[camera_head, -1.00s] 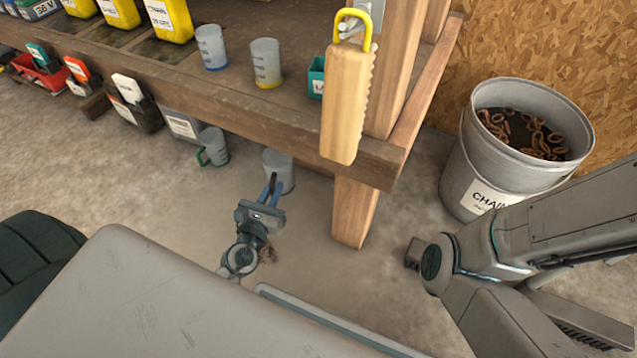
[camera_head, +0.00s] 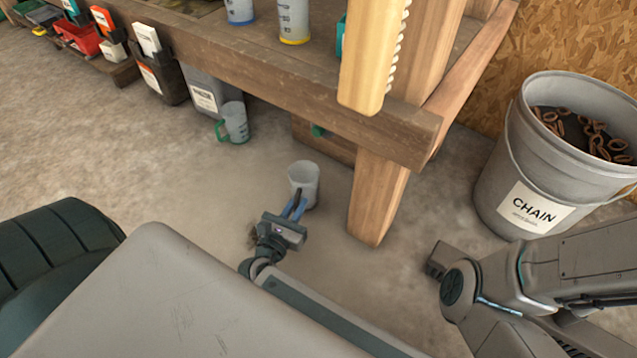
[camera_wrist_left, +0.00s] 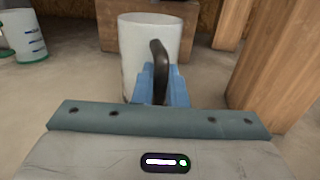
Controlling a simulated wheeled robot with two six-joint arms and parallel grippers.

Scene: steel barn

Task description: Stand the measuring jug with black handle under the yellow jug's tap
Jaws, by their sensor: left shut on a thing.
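The measuring jug with black handle (camera_head: 303,175) is a pale grey cup, upright, out in front of the wooden bench. My left gripper (camera_head: 294,208) is shut on its handle; the wrist view shows the jug (camera_wrist_left: 140,50) with its black handle (camera_wrist_left: 160,68) between the blue fingers (camera_wrist_left: 162,92). I cannot tell whether its base touches the floor.
A wooden bench (camera_head: 260,88) with a thick post (camera_head: 375,200) stands close beyond the held jug. A green-handled jug (camera_head: 235,122) stands on the floor below its edge. A chain bucket (camera_head: 505,165) is at right. Two cups stand on the bench. Floor left of the held jug is clear.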

